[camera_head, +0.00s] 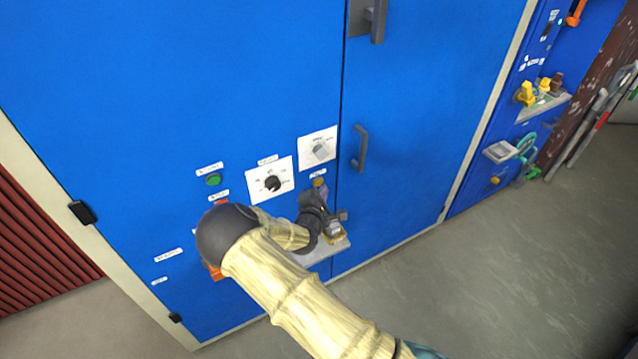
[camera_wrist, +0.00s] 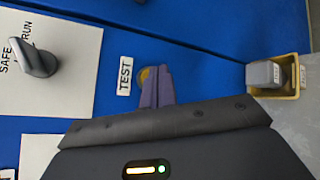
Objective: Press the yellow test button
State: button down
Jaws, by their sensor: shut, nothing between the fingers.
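The yellow test button (camera_head: 319,182) is on the blue cabinet front, under a small white label. In the wrist view the yellow button (camera_wrist: 145,75) shows beside the TEST label (camera_wrist: 125,76), partly hidden behind my fingers. My gripper (camera_wrist: 158,72) is shut and empty, its purple-grey fingers pointing at the cabinet and overlapping the button's edge. In the head view my gripper (camera_head: 321,190) is just below the button. I cannot tell whether the fingertips touch it.
A green button (camera_head: 213,180) is to the left. A grey block in a yellow tray (camera_wrist: 291,93) rests on a ledge. A cabinet handle (camera_head: 360,148) sticks out at right.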

jog(key=shift+w, duration=0.1)
jog(key=shift+w+a, duration=0.2)
jog(key=shift+w, duration=0.05)
jog(key=shift+w+a+b, duration=0.25)
jog(key=shift+w+b, duration=0.1)
jog(key=shift+b, duration=0.1)
dwell(0.9)
jog(key=shift+s+d+p, duration=0.3)
jog(key=shift+s+d, duration=0.2)
jog(key=shift+s, duration=0.2)
jog(key=shift+s+d+p, duration=0.4)
jog(key=shift+s+d, duration=0.3)
jog(key=shift+s, duration=0.35)
jog(key=shift+s+d+p, duration=0.35)
jog(key=shift+s+d, duration=0.35)
jog(key=shift+s, duration=0.35)
